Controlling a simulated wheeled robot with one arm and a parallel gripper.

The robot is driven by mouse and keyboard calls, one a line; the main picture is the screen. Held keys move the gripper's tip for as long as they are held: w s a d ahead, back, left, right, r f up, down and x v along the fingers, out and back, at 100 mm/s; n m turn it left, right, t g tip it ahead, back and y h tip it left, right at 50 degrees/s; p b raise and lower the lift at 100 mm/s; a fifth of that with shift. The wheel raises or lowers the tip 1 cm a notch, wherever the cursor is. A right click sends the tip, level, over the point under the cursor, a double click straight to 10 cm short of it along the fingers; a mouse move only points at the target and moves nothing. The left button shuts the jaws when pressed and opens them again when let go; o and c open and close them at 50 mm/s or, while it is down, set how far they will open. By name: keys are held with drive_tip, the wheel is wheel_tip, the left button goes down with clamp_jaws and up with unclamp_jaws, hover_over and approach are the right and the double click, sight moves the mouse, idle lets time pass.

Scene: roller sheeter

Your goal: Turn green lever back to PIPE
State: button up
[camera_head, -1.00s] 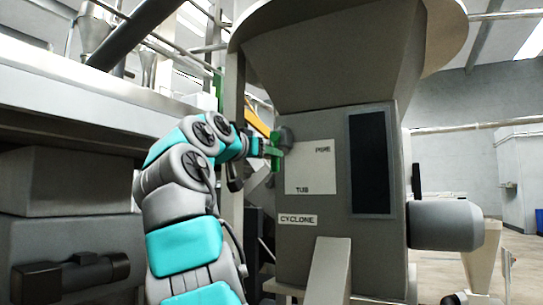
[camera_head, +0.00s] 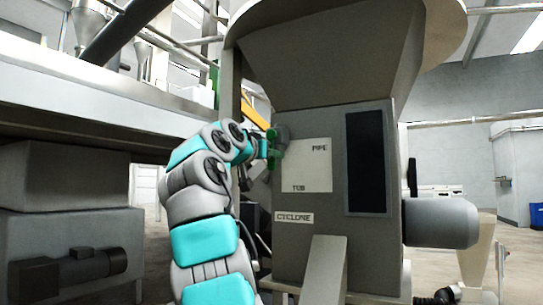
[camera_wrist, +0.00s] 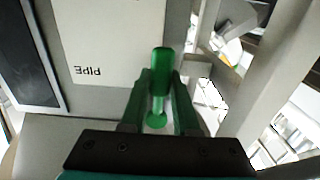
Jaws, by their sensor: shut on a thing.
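The green lever (camera_wrist: 161,72) sits between the two green fingers of my gripper (camera_wrist: 160,95) in the wrist view, and the gripper is shut on it. In the head view my gripper (camera_head: 268,147) is at the left edge of the machine's label plate, where the lever is mostly hidden by the fingers. The white label plate (camera_head: 307,165) reads PIPE at its upper right and TUB at its lower left. In the wrist view the plate (camera_wrist: 105,40) is upside down, with PIPE close to the left of the lever.
The grey machine (camera_head: 305,246) carries a CYCLONE sign (camera_head: 294,218), a dark panel (camera_head: 366,162) and a wide hopper above. A grey cylinder (camera_head: 441,223) juts out at right. A steel bench (camera_head: 100,122) stands at left, with a motor (camera_head: 70,272) below it.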

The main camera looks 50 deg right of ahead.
clamp_jaws()
idle(0.8)
